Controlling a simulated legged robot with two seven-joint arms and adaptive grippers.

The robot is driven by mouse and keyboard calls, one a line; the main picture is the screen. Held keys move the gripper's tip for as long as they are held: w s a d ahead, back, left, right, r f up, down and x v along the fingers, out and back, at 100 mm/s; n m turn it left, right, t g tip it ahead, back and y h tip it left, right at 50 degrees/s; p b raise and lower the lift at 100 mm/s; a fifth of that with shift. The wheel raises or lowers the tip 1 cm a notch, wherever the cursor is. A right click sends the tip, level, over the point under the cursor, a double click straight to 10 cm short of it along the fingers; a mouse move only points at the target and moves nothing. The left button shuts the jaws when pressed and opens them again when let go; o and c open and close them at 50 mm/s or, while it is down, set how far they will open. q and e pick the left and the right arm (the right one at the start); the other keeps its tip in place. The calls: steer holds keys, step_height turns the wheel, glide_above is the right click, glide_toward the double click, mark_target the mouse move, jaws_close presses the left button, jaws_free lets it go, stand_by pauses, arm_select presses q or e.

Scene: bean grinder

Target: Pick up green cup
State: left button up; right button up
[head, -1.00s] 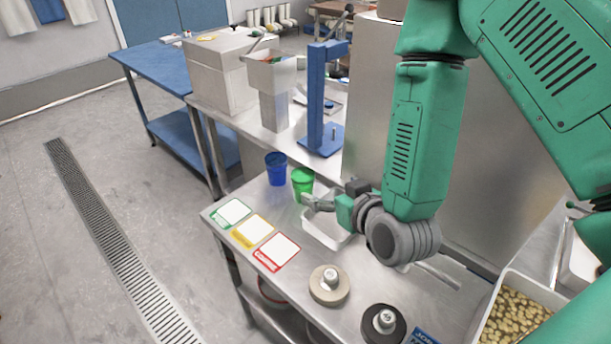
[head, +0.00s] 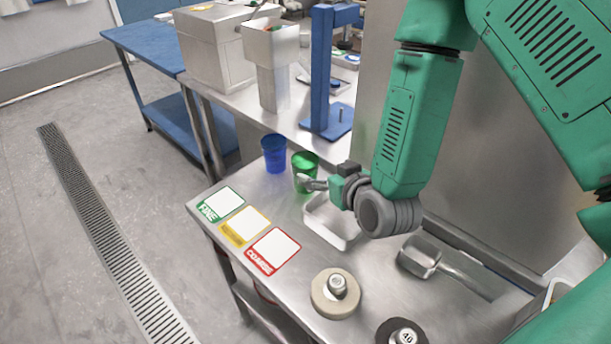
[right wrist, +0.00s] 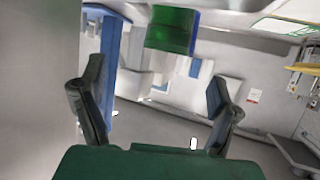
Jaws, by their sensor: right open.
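The green cup (head: 305,162) stands upright on the steel table, just right of the blue cup (head: 274,154). My right gripper (head: 308,184) is at the green cup, and one finger overlaps the cup's lower part in the head view. In the right wrist view the gripper (right wrist: 157,75) is open, its two fingers wide apart. The green cup (right wrist: 173,30) shows there at the top, between the fingers' directions, with visible room on both sides. I cannot tell whether a finger touches it. My left gripper is not in view.
A white tray (head: 345,236) lies just below my right gripper. A blue stand (head: 323,75) and a steel hopper (head: 271,45) stand behind.

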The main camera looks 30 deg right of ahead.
mark_target(300, 157)
steer(key=x, duration=0.6)
steer(key=a+x, duration=0.1)
steer(key=x, duration=0.2)
steer(key=shift+w, duration=0.45)
steer(key=shift+r, duration=0.1)
steer(key=c, duration=1.3)
